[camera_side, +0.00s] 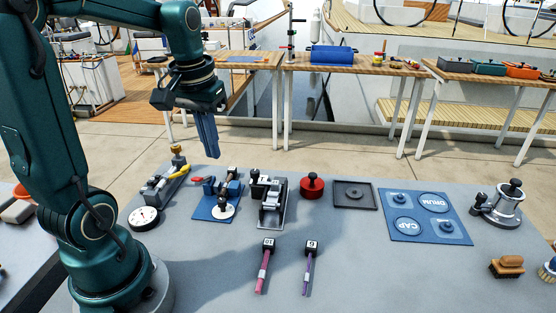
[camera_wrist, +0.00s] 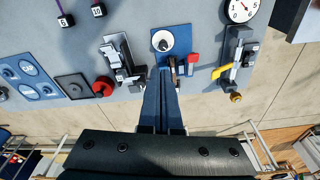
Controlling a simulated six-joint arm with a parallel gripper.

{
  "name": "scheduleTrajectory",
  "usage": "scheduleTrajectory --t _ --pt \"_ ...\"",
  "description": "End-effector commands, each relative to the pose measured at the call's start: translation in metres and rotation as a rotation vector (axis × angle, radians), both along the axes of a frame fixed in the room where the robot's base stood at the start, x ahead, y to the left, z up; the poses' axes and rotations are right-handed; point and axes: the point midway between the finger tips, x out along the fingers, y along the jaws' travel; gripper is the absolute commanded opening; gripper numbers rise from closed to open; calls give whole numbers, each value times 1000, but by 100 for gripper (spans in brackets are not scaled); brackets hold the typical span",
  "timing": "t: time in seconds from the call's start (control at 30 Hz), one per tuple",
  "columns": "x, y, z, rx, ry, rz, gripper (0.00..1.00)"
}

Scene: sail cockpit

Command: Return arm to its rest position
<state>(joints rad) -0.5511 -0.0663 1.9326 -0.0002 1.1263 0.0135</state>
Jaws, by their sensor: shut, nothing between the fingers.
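My gripper (camera_side: 207,138) hangs from my teal arm at the upper left of the side view, above the far edge of the grey table (camera_side: 350,270). Its blue fingers are together and hold nothing. They point down, clear of the table and of the devices near its far edge. In the wrist view my gripper (camera_wrist: 161,72) shows as closed blue fingers running up the middle, in front of the blue-based device.
Below stand a yellow-handled device (camera_side: 166,183), a blue-based device (camera_side: 217,197), a black-and-silver clamp (camera_side: 271,201), a red knob (camera_side: 312,186), a black tray (camera_side: 356,195), a blue marked board (camera_side: 426,215) and a silver winch (camera_side: 499,205). Two tagged rods (camera_side: 264,266) lie in front.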

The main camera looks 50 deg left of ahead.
Motion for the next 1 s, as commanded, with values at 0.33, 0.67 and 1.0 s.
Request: scheduleTrajectory --t 0.33,0.67,1.0 --pt "-38 -106 19 85 -250 -426 0" --pt "-63 -128 -2 88 -327 -536 0" --pt "-61 -127 -1 90 -335 -533 0"
